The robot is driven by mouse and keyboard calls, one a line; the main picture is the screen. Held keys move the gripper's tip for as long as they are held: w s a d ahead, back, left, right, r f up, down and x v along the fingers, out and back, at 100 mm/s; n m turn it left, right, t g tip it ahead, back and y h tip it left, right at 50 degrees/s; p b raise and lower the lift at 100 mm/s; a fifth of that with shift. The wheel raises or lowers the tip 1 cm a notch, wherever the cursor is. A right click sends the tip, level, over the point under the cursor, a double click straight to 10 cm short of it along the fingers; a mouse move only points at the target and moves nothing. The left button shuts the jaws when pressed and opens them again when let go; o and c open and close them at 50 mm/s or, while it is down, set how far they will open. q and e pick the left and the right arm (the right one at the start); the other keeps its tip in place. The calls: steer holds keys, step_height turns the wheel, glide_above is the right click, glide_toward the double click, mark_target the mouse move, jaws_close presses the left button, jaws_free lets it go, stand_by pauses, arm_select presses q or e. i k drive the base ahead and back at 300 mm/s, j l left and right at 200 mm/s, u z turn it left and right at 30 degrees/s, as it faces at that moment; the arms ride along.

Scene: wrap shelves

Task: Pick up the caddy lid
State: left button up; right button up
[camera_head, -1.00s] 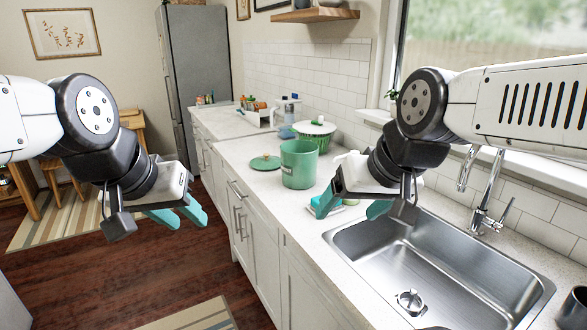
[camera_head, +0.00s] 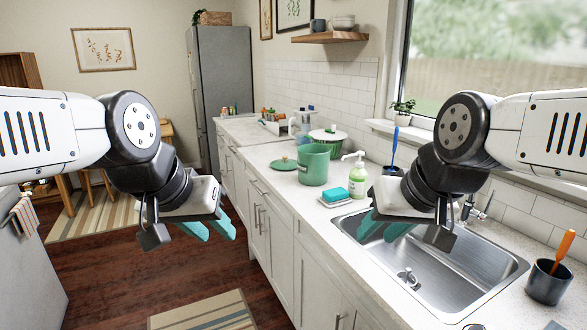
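The caddy lid (camera_head: 284,163) is a flat green disc with a small knob, lying on the white counter near its front edge. The green caddy (camera_head: 314,166) stands upright and open just right of it. My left gripper (camera_head: 212,228) has teal fingers that are apart and empty, over the floor, in front of the cabinets. My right gripper (camera_head: 385,226) is over the left part of the sink; its teal fingers look apart with nothing between them. Both grippers are well away from the lid.
A blue sponge (camera_head: 335,194) on a dish, a soap bottle (camera_head: 354,176) and the sink (camera_head: 450,275) are right of the caddy. A dark cup (camera_head: 549,282) is right of the sink. The counter left of the lid is clear.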

mark_target(284, 163)
steer(key=i+j+z, duration=0.1)
steer(key=z, duration=1.3)
steer(key=i+j, duration=0.15)
steer(key=j, duration=0.3)
steer(key=i+j, duration=0.1)
steer(key=j, duration=0.35)
steer(key=i+j, duration=0.15)
steer(key=j, duration=0.3)
steer(key=i+j, duration=0.15)
steer(key=j, duration=0.3)
steer(key=i+j, duration=0.15)
steer(key=j, duration=0.25)
steer(key=i+j, duration=0.1)
steer(key=j, duration=0.35)
steer(key=i+j, duration=0.15)
steer(key=j, duration=0.3)
steer(key=i+j, duration=0.15)
steer(key=j, duration=0.3)
